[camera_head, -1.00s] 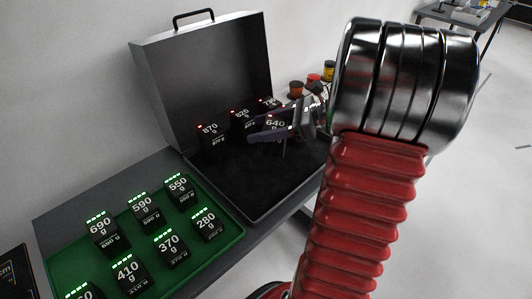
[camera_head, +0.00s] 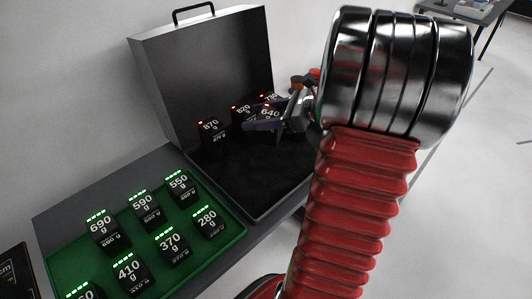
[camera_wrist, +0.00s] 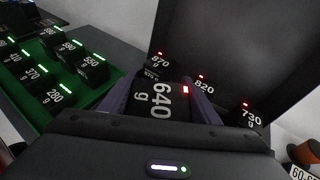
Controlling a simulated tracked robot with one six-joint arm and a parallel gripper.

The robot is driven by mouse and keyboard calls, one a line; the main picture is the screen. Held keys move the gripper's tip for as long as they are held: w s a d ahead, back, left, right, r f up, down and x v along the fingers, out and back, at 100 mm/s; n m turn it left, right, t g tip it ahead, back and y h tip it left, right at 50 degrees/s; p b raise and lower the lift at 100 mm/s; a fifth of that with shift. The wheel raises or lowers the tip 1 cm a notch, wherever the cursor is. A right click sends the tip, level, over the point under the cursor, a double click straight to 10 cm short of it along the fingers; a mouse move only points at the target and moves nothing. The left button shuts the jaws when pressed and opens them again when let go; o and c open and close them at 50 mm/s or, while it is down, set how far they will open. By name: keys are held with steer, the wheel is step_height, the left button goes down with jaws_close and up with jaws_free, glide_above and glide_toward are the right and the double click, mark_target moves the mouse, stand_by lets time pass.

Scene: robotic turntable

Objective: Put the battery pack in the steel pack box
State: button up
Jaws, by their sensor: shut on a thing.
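The battery pack (camera_head: 269,115) is a black block marked 640 g with a red light. My gripper (camera_head: 266,125) is shut on it, one finger on each side; the wrist view shows the pack (camera_wrist: 160,102) between the purple fingers (camera_wrist: 158,96). The steel pack box (camera_head: 245,190) stands open, its lid (camera_head: 200,70) upright at the back. The held pack is over the box's dark interior, just in front of the packs marked 820 (camera_head: 242,112) and 730 (camera_head: 270,97). I cannot tell whether it touches the box floor.
A pack marked 870 (camera_head: 211,128) stands in the box's back left. The front of the box is clear. A green tray (camera_head: 225,235) to the left holds several packs with green lights. Small coloured spools (camera_wrist: 302,155) stand beside the box, right of it.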

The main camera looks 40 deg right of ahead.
steer(key=w+d+f+m+t+h, duration=0.1)
steer(key=w+d+m+h, duration=0.1)
steer(key=d+m+h, duration=0.3)
steer(key=shift+w+d+f+m+t+h, duration=0.4)
steer(key=shift+m+h, duration=0.1)
steer(key=shift+h, duration=0.2)
step_height(320, 180, down, 6)
steer(key=shift+f, duration=0.1)
steer(key=shift+f, duration=1.85)
